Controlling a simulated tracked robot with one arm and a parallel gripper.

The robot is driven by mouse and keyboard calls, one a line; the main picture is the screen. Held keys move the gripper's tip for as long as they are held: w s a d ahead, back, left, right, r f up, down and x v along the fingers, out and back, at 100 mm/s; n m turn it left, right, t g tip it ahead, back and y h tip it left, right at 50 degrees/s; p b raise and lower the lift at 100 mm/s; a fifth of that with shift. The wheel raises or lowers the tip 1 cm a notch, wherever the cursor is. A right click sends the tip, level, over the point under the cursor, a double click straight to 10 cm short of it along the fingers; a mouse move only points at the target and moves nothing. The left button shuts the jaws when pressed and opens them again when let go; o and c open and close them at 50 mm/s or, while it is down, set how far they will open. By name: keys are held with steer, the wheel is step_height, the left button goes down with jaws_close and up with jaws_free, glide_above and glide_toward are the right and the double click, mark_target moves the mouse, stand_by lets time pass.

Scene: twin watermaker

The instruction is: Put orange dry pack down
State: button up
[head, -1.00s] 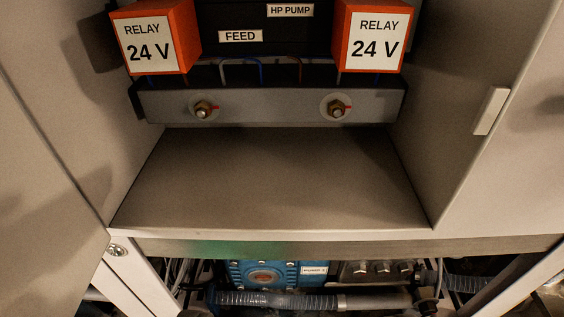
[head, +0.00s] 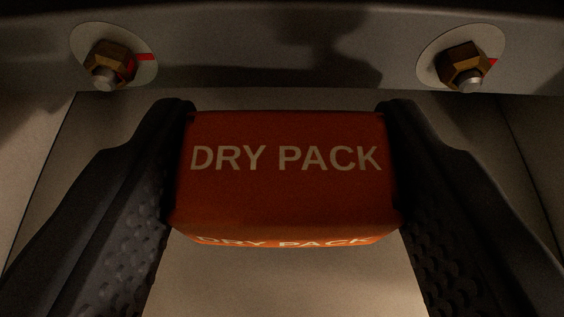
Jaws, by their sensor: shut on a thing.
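The orange dry pack (head: 286,190) is a block with "DRY PACK" in pale letters on its top and front faces. It sits in the middle of the head view. My gripper (head: 287,165) is shut on it, with one dark finger against its left side and one against its right. The pack is over the bare cabinet floor (head: 290,285). I cannot tell whether its underside touches the floor.
A grey bar (head: 290,60) crosses the back. It carries a brass bolt at left (head: 108,62) and another at right (head: 463,68), each with a red mark. Light cabinet walls stand on both sides. The floor in front of the pack is clear.

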step_height(320, 180, down, 3)
steer(key=shift+r+b, duration=0.1)
steer(key=shift+b, duration=0.55)
steer(key=o, duration=1)
steer(key=shift+c, duration=0.2)
steer(key=shift+r, duration=0.1)
steer(key=p+v, duration=0.2)
steer(key=v, duration=1)
